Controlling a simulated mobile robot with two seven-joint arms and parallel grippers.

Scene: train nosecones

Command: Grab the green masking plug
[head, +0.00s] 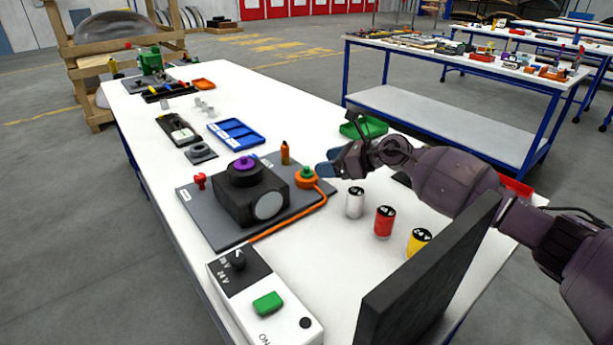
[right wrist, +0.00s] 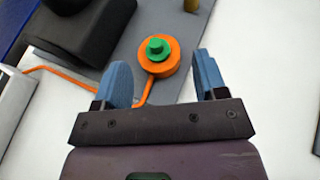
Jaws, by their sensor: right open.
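The green masking plug (head: 307,170) sits on top of a round orange connector (head: 306,181) at the right side of the grey board (head: 222,232). An orange cable runs from the connector. In the right wrist view the green plug (right wrist: 158,48) lies ahead of my right gripper, roughly between the lines of its two fingers. My right gripper (head: 328,170) has blue fingers and is just right of the plug in the head view. It is open and empty, as the right wrist view (right wrist: 162,82) also shows. My left gripper is not in view.
A black block with a purple knob (head: 247,165) stands on the board, left of the plug. White, red (head: 384,222) and yellow cans stand below my right arm. A control box (head: 262,300) and a dark upright panel (head: 425,280) are in front. An orange cylinder (head: 285,153) stands behind the plug.

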